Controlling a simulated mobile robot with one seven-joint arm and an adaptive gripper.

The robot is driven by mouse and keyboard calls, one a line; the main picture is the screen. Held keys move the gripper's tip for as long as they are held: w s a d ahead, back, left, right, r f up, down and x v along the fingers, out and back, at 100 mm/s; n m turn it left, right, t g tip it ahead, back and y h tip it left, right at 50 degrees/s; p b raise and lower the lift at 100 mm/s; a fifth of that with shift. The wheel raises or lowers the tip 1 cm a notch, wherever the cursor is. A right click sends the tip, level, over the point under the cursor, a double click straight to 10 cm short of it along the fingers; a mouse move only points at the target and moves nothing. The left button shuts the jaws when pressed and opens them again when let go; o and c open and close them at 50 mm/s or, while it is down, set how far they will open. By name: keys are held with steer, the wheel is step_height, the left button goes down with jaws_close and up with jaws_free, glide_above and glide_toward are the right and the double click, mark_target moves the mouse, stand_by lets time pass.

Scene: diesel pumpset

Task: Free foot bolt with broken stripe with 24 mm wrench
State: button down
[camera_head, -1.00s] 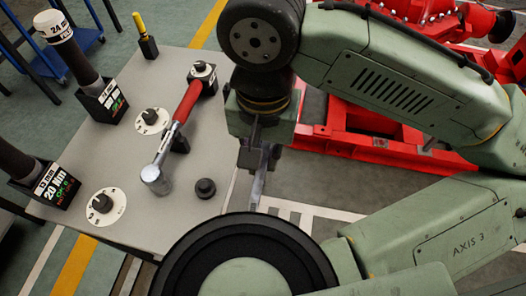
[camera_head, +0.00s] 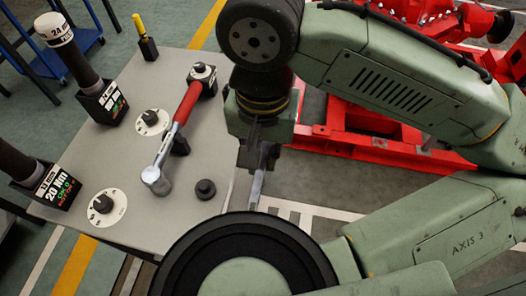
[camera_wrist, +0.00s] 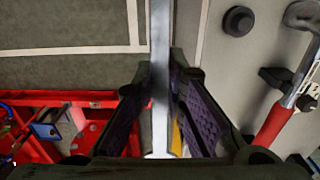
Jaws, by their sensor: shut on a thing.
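My gripper (camera_head: 257,160) is shut on a long silver bar-like tool, held beyond the right edge of the grey table. In the wrist view the gripper (camera_wrist: 160,88) has the silver tool (camera_wrist: 160,40) between its purple-lined pads. No size mark can be read on it. The red pumpset base (camera_head: 365,140) is at the right, partly behind my arm. It also shows at the lower left of the wrist view (camera_wrist: 35,148). No foot bolt with a broken stripe can be made out.
The grey table (camera_head: 115,165) carries a red-handled ratchet (camera_head: 184,105), a black socket (camera_head: 205,189) and two dials. Black holders at its left edge hold dark-handled tools; one has a white cap marked 24 (camera_head: 55,28). A yellow-black tool (camera_head: 146,40) stands at the back.

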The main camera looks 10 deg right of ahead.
steer(key=shift+r+p, duration=2.8)
steer(key=shift+r, duration=0.3)
steer(key=shift+w+f, duration=0.1)
